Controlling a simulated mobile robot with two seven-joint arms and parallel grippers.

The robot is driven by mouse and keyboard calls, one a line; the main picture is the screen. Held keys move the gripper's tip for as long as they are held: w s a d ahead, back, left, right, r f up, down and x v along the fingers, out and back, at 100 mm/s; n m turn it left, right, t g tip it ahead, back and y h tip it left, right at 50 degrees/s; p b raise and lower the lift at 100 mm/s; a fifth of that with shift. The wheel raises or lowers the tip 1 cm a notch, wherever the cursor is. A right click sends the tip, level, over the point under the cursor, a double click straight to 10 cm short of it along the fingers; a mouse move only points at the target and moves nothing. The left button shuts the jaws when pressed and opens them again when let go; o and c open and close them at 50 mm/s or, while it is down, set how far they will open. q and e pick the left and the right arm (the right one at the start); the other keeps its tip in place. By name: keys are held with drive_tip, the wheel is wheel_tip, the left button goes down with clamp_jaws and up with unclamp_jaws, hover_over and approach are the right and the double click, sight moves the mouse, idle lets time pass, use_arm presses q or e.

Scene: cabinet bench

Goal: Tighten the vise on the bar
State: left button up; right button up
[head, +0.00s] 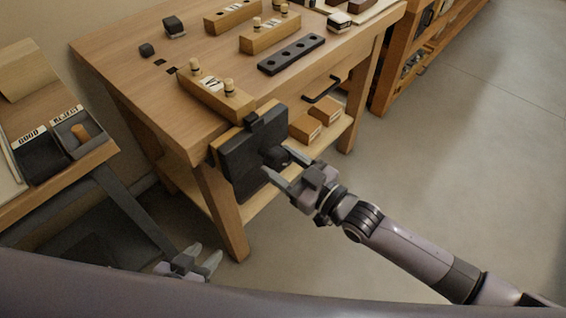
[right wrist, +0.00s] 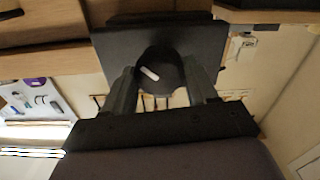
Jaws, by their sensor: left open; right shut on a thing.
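The vise (head: 243,160) is a dark block with a flat front plate, fixed to the near edge of the wooden bench. A light wooden strip (head: 227,138) shows behind the plate's top; I cannot tell if it is the bar. My right gripper (head: 279,164) is at the vise's front, shut on its dark round knob (head: 274,155). In the right wrist view the knob (right wrist: 160,72), with a white mark pointing up-left, sits between the two fingers. My left gripper (head: 196,264) is open and empty, low near the bench's front leg.
The bench (head: 150,95) carries wooden blocks with pegs (head: 215,95), a dark strip with holes (head: 291,54) and small dark pieces. A lower shelf holds wooden blocks (head: 306,127). A side table at left has GOOD and REJECT trays (head: 75,130). The floor at right is clear.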

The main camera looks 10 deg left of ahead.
drive_tip(key=m, duration=0.3)
drive_tip(key=shift+f, duration=0.1)
drive_tip(key=m+b, duration=0.1)
drive_tip(key=m, duration=0.2)
drive_tip(key=shift+m, duration=0.3)
drive_tip(key=shift+f+m+b, duration=0.1)
drive_tip(key=shift+m+b, duration=0.3)
drive_tip(key=shift+m, duration=0.6)
drive_tip(key=shift+a+m, duration=0.1)
drive_tip(key=shift+m, duration=0.5)
drive_tip(key=o, duration=0.9)
